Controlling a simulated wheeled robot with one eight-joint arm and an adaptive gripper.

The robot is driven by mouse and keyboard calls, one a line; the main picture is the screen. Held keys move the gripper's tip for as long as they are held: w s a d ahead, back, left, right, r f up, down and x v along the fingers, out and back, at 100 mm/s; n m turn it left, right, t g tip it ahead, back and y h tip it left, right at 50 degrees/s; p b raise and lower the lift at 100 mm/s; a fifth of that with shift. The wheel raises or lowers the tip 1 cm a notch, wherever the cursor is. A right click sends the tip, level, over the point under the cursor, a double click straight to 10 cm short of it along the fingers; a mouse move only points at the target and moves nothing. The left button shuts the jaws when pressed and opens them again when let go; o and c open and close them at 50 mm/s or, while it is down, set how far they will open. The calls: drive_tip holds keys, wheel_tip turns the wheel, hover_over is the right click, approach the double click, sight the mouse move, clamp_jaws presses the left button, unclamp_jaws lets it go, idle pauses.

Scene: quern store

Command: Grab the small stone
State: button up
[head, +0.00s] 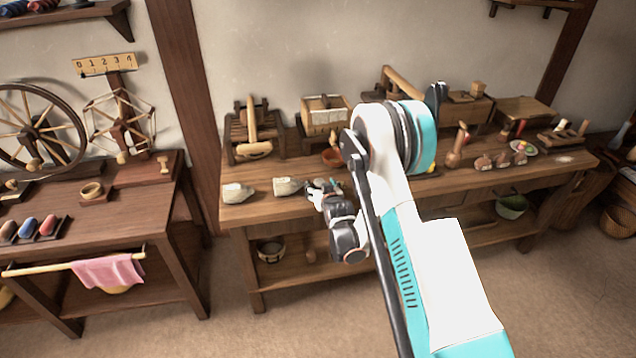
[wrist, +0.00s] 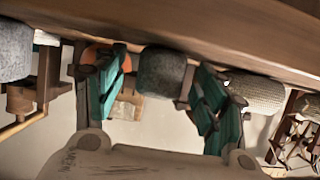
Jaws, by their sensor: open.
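A small grey rounded stone (wrist: 161,72) shows in the wrist view, on the wooden bench between my two fingers. My gripper (wrist: 160,80) is open, with one teal finger to each side of the stone; I cannot tell whether either touches it. In the head view my gripper (head: 322,190) is low over the front left part of the bench (head: 262,210). My gripper and arm largely hide the stone there. A second grey stone (wrist: 14,50) is at the left edge of the wrist view.
Two pale, lumpy pieces (head: 237,193) (head: 288,186) lie left of my gripper. A terracotta bowl (head: 331,157) is just behind it. Wooden devices (head: 252,132) stand along the back. A wooden figure (head: 456,150) and small items stand farther right.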

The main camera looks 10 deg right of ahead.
drive_tip(key=shift+c, duration=1.1)
drive_tip(key=c, duration=1.1)
drive_tip(key=shift+r, duration=0.2)
